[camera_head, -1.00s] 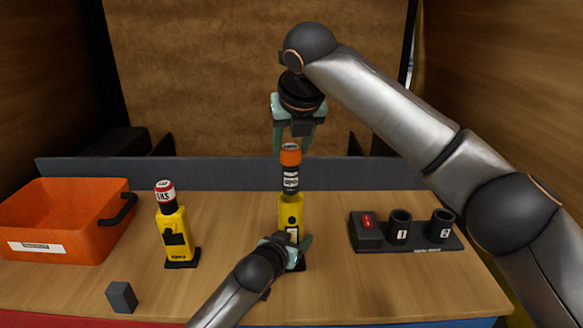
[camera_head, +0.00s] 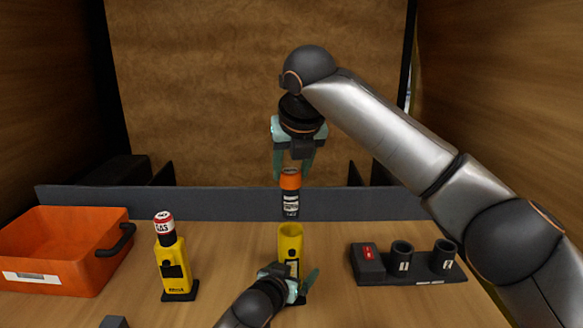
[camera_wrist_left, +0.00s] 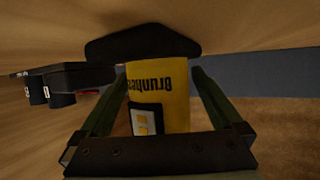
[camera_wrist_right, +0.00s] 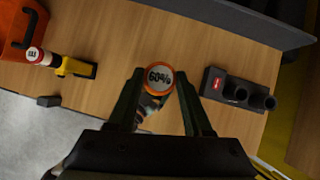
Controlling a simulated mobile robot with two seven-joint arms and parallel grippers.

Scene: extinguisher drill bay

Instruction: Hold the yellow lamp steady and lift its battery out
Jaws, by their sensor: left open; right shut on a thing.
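The yellow lamp (camera_head: 290,244) stands upright on its black base in the middle of the table, its round top open. The battery (camera_head: 291,204), black with a white label and orange cap, is upright just above the lamp, with a small gap below it. My right gripper (camera_head: 292,174) is shut on the battery's orange cap, which reads 60% in the right wrist view (camera_wrist_right: 160,77). My left gripper (camera_head: 294,286) is open around the lamp's lower body, one finger on each side. The lamp's yellow body also shows between those fingers in the left wrist view (camera_wrist_left: 168,90).
A second yellow lamp (camera_head: 173,272) with a red-and-white cap stands to the left. An orange bin (camera_head: 60,273) is at far left, a grey block (camera_head: 114,322) at the front. A black dock (camera_head: 425,281) with two cups is on the right. A grey ledge (camera_head: 225,205) closes the back.

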